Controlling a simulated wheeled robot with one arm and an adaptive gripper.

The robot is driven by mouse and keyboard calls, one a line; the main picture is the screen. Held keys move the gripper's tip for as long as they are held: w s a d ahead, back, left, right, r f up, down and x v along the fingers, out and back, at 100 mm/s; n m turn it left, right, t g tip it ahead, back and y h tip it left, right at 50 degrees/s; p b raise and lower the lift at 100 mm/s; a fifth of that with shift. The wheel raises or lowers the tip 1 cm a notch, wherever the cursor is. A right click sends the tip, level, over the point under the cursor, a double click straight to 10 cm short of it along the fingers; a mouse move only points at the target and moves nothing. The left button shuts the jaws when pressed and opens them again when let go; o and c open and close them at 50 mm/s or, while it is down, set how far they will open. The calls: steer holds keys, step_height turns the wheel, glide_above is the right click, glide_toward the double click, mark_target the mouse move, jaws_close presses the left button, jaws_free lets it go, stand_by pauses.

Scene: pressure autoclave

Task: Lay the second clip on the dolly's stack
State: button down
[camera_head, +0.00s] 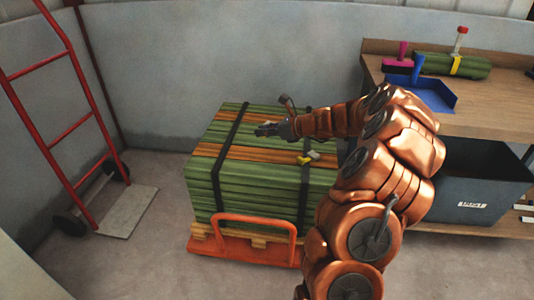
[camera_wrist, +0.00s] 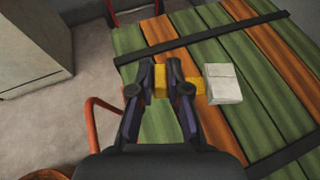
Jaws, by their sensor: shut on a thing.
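My gripper (camera_wrist: 160,85) is shut on a clip. The clip's yellow bar (camera_wrist: 194,85) runs between the fingertips, and its white block (camera_wrist: 222,83) sticks out to the right in the wrist view. In the head view my gripper (camera_head: 264,130) points left over the top of the stack (camera_head: 250,168); the held clip cannot be made out there. I cannot tell whether it touches the planks. Another yellow and white clip (camera_head: 308,158) lies on the stack, by the right strap, nearer than my gripper. The stack of green and orange planks rests on the orange dolly (camera_head: 258,250).
Two dark straps cross the stack; the left strap (camera_head: 222,175) is clear of my gripper. A red hand truck (camera_head: 75,125) stands at left. At right, a wooden bench (camera_head: 485,118) bears a blue tray (camera_head: 430,95) and a green bundle; a dark bin (camera_head: 480,180) sits below.

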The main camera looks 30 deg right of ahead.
mark_target(273, 163)
steer(key=shift+m+h, duration=0.3)
steer(key=d+f+b, duration=0.1)
steer(key=f+b, duration=0.1)
steer(key=f, duration=0.2)
steer(key=d+f+b, duration=0.1)
steer(key=f+b, duration=0.2)
steer(key=f, duration=0.1)
steer(key=d+f+b, duration=0.1)
steer(key=f+b, duration=0.2)
steer(key=f, duration=0.1)
steer(key=shift+s+d+f, duration=0.1)
steer(key=shift+d, duration=0.2)
steer(key=shift+f, duration=0.3)
steer(key=c, duration=1.1)
jaws_free()
steer(key=shift+c, duration=0.2)
steer(key=shift+r, duration=0.1)
steer(key=shift+s+d+r, duration=0.1)
steer(key=shift+r, duration=0.15)
steer(key=p+v, duration=0.4)
steer(key=v, duration=0.7)
steer(key=shift+s+d, duration=0.1)
steer(key=shift+s, duration=0.3)
